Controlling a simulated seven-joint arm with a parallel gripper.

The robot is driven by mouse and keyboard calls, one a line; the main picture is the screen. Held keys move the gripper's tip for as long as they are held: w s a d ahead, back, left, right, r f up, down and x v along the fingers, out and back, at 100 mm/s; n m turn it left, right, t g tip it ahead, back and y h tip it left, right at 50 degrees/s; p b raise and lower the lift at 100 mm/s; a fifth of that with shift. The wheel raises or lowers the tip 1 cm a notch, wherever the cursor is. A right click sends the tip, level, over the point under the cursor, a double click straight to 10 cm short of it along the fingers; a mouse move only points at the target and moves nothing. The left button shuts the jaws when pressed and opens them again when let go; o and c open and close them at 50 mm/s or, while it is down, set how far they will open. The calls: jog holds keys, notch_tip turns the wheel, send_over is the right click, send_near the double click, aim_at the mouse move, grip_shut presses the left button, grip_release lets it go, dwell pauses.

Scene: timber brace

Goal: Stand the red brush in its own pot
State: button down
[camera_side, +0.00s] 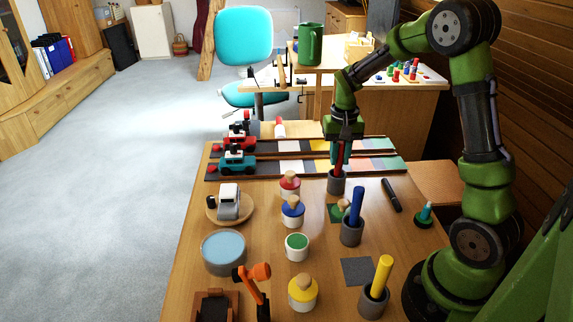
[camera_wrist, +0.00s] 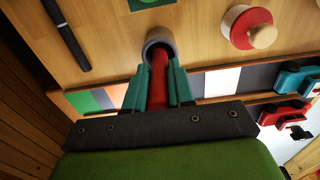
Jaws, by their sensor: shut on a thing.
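The red brush (camera_side: 339,158) is upright, its top between the fingers of my gripper (camera_side: 343,140). My gripper is shut on it. The brush's lower end is at the mouth of a grey pot (camera_side: 337,184), which stands on the table. In the wrist view the red brush (camera_wrist: 158,82) runs between the teal fingers into the round opening of the grey pot (camera_wrist: 160,36). How deep it reaches is hidden by the pot wall and the fingers.
A blue brush (camera_side: 356,205) and a yellow brush (camera_side: 382,272) stand in grey pots nearer the camera. Lidded red (camera_side: 290,188), blue and yellow paint jars stand to the left. A black marker (camera_side: 391,195) lies right of the pot. Colored strips (camera_side: 375,164) lie behind it.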

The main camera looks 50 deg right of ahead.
jog(key=c, duration=1)
grip_release()
jog(key=shift+f, duration=0.1)
jog(key=shift+o, duration=0.2)
notch_tip(320, 180, up, 12)
jog(key=shift+f, duration=0.2)
jog(key=shift+a+r, duration=0.1)
jog(key=shift+r, duration=0.25)
jog(key=s+a+r+n+t+y, duration=0.1)
jog(key=s+a+n+t, duration=0.1)
jog(key=s+a, duration=0.4)
jog(key=s+a+r+n+t+y, duration=0.1)
jog(key=s+a+t, duration=0.4)
jog(key=a, duration=0.7)
jog(key=shift+s+a+r+n, duration=0.3)
jog(key=shift+s+r+n, duration=0.15)
jog(key=shift+s+n, duration=0.6)
